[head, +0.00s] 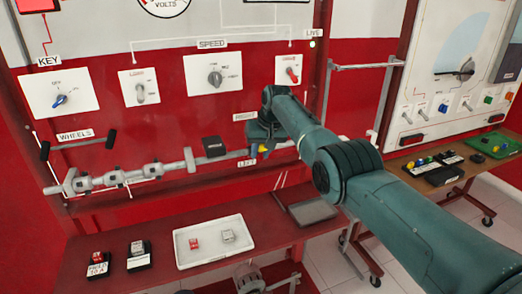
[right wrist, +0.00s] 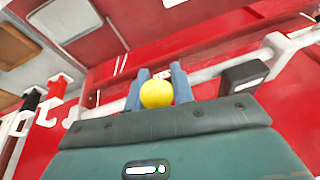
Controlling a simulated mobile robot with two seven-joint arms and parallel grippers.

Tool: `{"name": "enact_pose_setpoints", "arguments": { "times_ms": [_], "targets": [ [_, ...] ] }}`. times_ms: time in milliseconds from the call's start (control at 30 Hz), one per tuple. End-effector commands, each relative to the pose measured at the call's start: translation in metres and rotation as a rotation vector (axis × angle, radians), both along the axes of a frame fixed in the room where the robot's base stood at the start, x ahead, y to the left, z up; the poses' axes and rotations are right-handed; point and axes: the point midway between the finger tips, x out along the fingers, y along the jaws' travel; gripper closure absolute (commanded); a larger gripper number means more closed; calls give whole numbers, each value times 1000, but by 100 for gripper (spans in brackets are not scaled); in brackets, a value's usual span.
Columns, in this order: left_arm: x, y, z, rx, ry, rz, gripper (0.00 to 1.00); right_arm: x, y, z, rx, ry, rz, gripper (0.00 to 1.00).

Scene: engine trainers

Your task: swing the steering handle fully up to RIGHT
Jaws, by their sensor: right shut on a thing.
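The steering handle's yellow knob (right wrist: 157,94) sits between the two blue fingers of my right gripper (right wrist: 158,90) in the right wrist view. The gripper is shut on it. In the head view the right gripper (head: 262,150) is in front of the red panel, and a bit of the yellow knob (head: 264,149) shows beside the LEFT label (head: 247,162). The RIGHT label (head: 245,116) is higher up, next to my wrist. The handle's arm is mostly hidden by the gripper.
A grey steering linkage (head: 120,178) runs along the panel, with a black block (head: 214,146) close left of the gripper. Knob plates are above. A white tray (head: 208,257) is on the red bench below. A metal rail frame (head: 366,66) stands to the right.

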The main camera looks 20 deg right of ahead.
Motion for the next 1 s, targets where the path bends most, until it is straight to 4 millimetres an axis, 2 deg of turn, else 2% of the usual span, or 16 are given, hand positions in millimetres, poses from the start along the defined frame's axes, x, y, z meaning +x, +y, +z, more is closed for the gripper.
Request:
{"name": "enact_pose_setpoints", "arguments": {
  "times_ms": [300,333,600,867,1000],
  "targets": [
    [-4,-1,-2,-2,9,-2,70,1,0,2,1,-2,1,100],
    [-5,-1,-2,-2,10,-2,70,1,0,2,1,-2,1,75],
    [-5,-2,-2,-3,9,-3,70,0,0,1,1,-1,0,54],
    [-4,-2,-1,-3,6,-3,70,0,0,2,1,0,0,54],
    [-2,-2,3,-3,2,-3,70,-1,0,8,2,-2,0,54]
  ]
}}
